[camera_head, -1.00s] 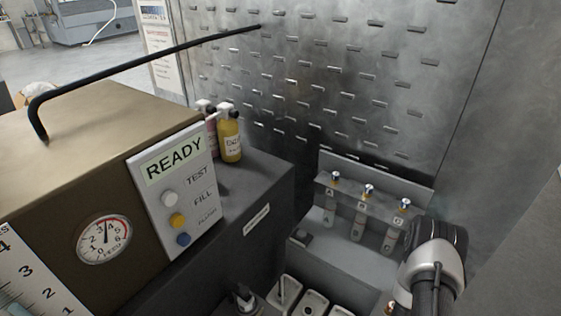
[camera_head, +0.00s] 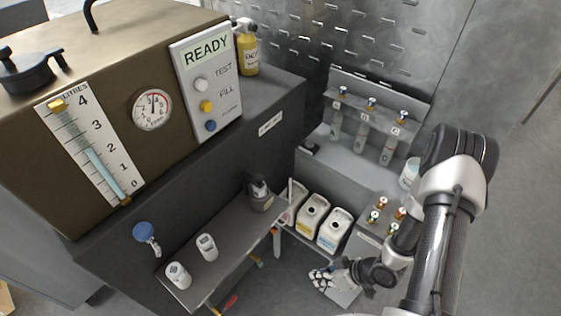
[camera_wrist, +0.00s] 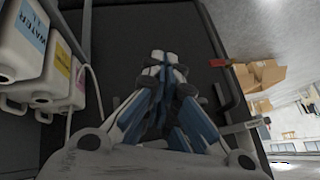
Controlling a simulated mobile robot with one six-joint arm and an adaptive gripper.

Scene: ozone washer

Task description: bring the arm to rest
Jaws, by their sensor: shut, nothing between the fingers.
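My gripper (camera_head: 322,282) is at the lower middle of the head view, at the end of my bent arm, in front of the white jugs and beyond the right end of the grey shelf. In the wrist view my gripper (camera_wrist: 163,62) shows its white and blue fingers closed together at the tips, with nothing between them. My arm (camera_head: 445,220) rises along the right side of the head view. My gripper looks apart from the things around it.
White jugs (camera_head: 312,213) stand just behind my gripper; they also show in the wrist view (camera_wrist: 30,45). The grey shelf (camera_head: 225,225) with small white containers (camera_head: 207,247) is to the left. The brown machine (camera_head: 85,160) reads READY. Bare floor (camera_head: 515,220) lies right of my arm.

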